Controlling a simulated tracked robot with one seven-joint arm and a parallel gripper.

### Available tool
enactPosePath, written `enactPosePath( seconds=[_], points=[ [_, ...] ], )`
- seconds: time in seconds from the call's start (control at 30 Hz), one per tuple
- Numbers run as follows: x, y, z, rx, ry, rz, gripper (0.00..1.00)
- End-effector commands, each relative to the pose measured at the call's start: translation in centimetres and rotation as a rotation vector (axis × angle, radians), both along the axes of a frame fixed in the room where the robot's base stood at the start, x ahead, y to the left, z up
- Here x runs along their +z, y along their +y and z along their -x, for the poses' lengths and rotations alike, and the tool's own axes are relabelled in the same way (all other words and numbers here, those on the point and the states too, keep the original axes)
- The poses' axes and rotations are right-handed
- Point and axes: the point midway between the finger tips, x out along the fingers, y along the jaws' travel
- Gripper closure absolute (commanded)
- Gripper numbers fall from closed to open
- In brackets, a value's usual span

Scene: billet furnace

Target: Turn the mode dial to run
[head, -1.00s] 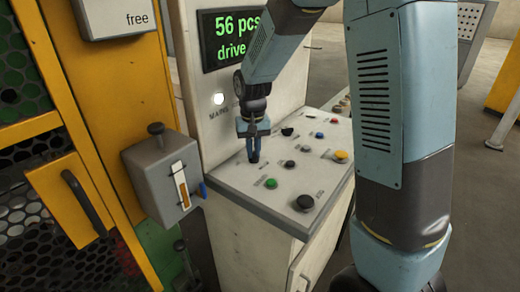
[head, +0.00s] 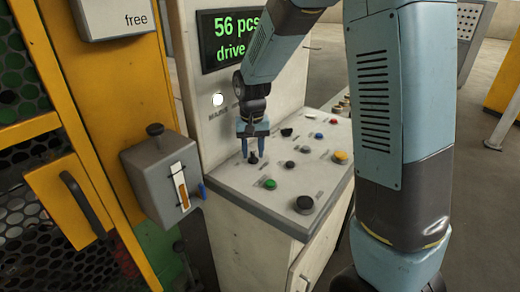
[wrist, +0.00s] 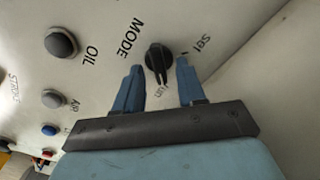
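The mode dial (wrist: 158,57) is a black round knob with a raised grip bar on the sloped control panel (head: 231,185). In the wrist view the word MODE is on one side of it, "set" on the other, and a partly covered label ending in "un" by my gripper. The bar points roughly towards that partly covered label. My gripper (wrist: 157,75) is open, its blue fingers apart on either side of the dial's bar. I cannot tell whether they touch it. In the head view my gripper (head: 254,154) is just above the dial (head: 253,158).
Beside the dial are a green button (head: 270,184), a large black button (head: 305,203), a yellow button (head: 340,156) and other small knobs. A green-lettered display (head: 232,38) stands above. A grey box with a lever (head: 162,177) is left of the panel.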

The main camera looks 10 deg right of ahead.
Motion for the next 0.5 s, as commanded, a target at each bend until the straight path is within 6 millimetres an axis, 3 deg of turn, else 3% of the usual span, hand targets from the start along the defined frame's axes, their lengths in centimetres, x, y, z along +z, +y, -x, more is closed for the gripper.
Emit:
enactPosePath(
  seconds=[0.27, 0.5],
  points=[
    [0.4, 0.0, 0.0, 0.001, 0.0, 0.0, 0.61],
    [3.9, 0.0, 0.0, 0.0, -0.003, -0.002, 0.61]
  ],
)
